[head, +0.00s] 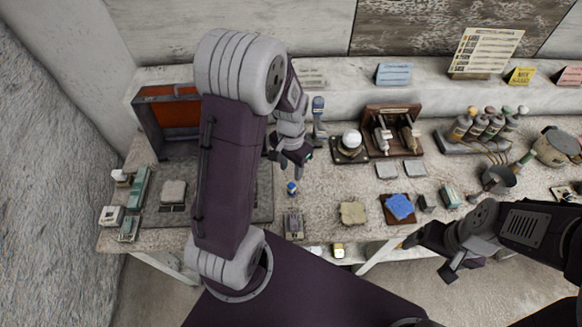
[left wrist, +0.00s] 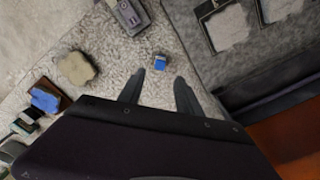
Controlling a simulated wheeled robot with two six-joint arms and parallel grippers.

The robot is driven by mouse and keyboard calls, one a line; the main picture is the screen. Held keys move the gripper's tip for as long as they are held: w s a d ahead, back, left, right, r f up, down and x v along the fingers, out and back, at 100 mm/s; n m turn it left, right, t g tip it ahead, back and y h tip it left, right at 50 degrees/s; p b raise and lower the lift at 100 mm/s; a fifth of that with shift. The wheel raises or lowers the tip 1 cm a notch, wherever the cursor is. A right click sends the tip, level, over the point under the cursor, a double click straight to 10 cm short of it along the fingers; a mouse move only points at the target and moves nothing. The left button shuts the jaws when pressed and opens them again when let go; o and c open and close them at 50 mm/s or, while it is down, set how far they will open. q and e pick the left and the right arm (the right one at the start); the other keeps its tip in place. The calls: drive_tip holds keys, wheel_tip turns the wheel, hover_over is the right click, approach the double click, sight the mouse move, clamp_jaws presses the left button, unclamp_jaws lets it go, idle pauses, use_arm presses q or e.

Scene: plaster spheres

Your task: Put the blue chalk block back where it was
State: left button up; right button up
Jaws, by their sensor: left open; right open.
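The small blue chalk block (head: 291,187) sits on the speckled worktop, with a pale patch on one face. In the left wrist view the block (left wrist: 161,62) lies just beyond the fingertips, roughly in line with the gap between them. My left gripper (head: 297,164) is open and empty, close to the block, and its two fingers (left wrist: 159,82) stand apart in the wrist view. My right gripper (head: 429,257) is open and empty, off the front edge of the worktop at the right. The place where the block was is not marked clearly in these views.
A grey device (head: 293,225) stands in front of the block. A beige sponge (head: 353,213) and a blue sponge-like piece (head: 400,206) on a brown tray lie to the right. A wooden stand (head: 392,112) and white ball (head: 352,138) are behind. My left arm hides part of the worktop.

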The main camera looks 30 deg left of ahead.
use_arm(q)
drive_tip(key=s+d+r+n+t, duration=0.1)
drive_tip(key=s+d+r, duration=0.3)
drive_tip(key=s, duration=0.4)
drive_tip(key=shift+d+n, duration=0.45)
drive_tip(key=shift+n, duration=0.45)
drive_tip(key=shift+s, duration=0.2)
drive_tip(key=shift+w, duration=0.1)
